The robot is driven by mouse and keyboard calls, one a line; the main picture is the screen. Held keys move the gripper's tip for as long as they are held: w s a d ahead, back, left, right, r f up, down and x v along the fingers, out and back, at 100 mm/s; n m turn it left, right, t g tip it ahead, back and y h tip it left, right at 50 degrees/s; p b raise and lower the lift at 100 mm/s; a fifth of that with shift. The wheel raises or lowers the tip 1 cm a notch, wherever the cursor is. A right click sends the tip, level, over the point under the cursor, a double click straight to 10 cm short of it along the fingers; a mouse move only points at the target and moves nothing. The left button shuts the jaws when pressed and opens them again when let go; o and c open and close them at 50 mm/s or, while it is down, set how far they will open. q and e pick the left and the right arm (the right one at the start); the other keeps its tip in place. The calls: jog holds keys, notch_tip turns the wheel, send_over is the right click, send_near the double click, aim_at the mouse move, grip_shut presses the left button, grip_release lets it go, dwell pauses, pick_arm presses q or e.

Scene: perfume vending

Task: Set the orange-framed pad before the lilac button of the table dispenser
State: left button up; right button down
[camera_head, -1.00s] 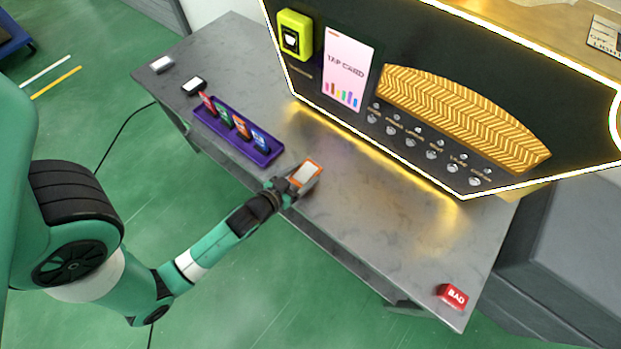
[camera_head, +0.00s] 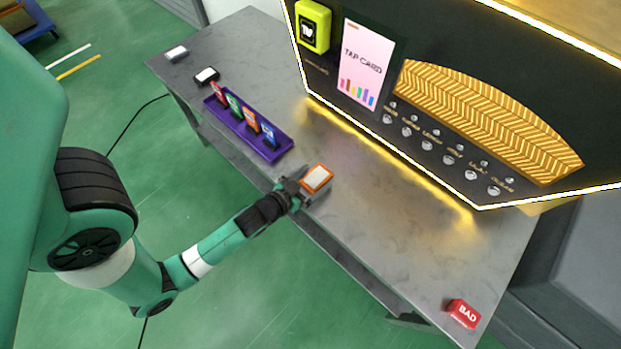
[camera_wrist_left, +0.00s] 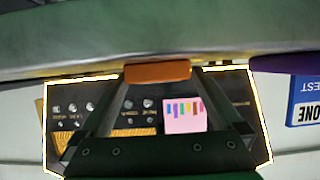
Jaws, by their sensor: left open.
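The orange-framed pad (camera_head: 317,178) has a pale top and sits at the table's near edge, right of the purple card tray. Its orange side shows in the left wrist view (camera_wrist_left: 157,72). My left gripper (camera_head: 297,189) is open at the pad's near-left side, with its fingers (camera_wrist_left: 158,86) either side of the pad in the wrist view. I cannot tell whether they touch it. The dispenser's dark front panel (camera_head: 330,84) stands at the back, with a row of round buttons. The button labelled like lilac (camera_head: 470,174) is second from the right. My right gripper is not in view.
The purple tray (camera_head: 280,152) holds several coloured cards. A black-edged white pad (camera_head: 206,76) and a pale block (camera_head: 176,53) lie at the far left. A red "BAD" block (camera_head: 464,313) is at the right end. The table before the buttons is clear.

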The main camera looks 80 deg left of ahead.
pick_arm(q)
jog(key=shift+s+d+r, duration=0.1)
jog(key=shift+r, duration=0.2)
jog(key=p+v, duration=0.1)
jog(key=v, duration=0.4)
jog(key=shift+s+d, duration=0.15)
jog(key=b+v, duration=0.2)
jog(key=v, duration=0.4)
jog(key=shift+s, duration=0.15)
jog(key=shift+r, duration=0.1)
